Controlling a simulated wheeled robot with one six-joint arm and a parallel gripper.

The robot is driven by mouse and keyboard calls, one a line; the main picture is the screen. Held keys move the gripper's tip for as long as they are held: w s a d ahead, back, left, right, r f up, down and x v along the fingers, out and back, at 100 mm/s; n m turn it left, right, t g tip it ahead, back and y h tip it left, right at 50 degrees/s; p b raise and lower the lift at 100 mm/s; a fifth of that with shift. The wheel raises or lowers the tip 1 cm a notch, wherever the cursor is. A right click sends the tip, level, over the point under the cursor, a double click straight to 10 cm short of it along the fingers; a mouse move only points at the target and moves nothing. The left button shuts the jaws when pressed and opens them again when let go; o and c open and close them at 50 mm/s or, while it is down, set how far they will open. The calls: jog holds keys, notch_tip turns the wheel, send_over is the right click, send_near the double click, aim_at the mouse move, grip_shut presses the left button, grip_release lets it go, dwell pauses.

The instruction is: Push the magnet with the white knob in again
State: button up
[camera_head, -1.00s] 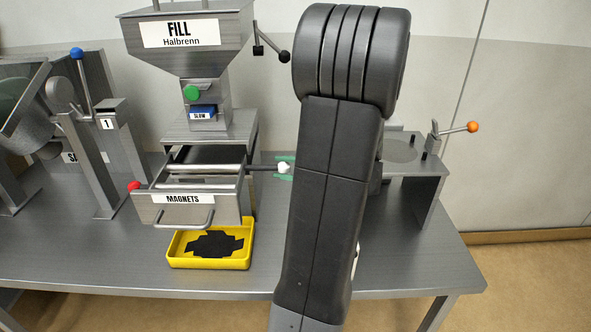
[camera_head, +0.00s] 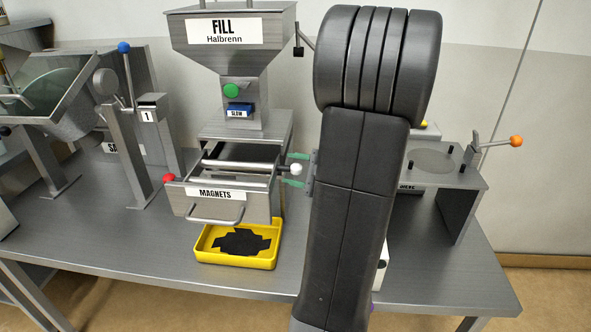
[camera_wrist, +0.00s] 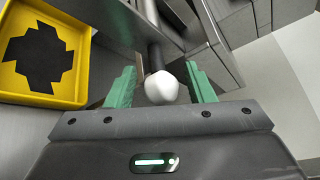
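The magnet's white knob (camera_head: 296,169) sticks out at the right side of the metal box labelled MAGNETS (camera_head: 232,210), close to its wall. In the wrist view the white knob (camera_wrist: 162,88) sits on a dark rod (camera_wrist: 155,55), between my two green fingertips. My gripper (camera_wrist: 160,86) is open, with a gap on each side of the knob. In the head view my gripper (camera_head: 294,170) comes from the right, and my arm hides its body. Whether anything in it touches the knob's end is not clear.
A red knob (camera_head: 169,178) is at the box's left side. A yellow tray (camera_head: 207,250) holding a dark cross-shaped piece stands below. The FILL hopper (camera_head: 200,60) rises behind. A stand with an orange-knobbed lever (camera_head: 516,141) is at right, partly behind my arm.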

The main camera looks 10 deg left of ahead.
jog(key=v, duration=1.4)
jog(key=shift+a, duration=0.15)
jog(key=x, duration=1.3)
jog(key=shift+w+a+f, duration=0.1)
jog(key=shift+w+a, duration=0.1)
jog(key=shift+w, duration=0.1)
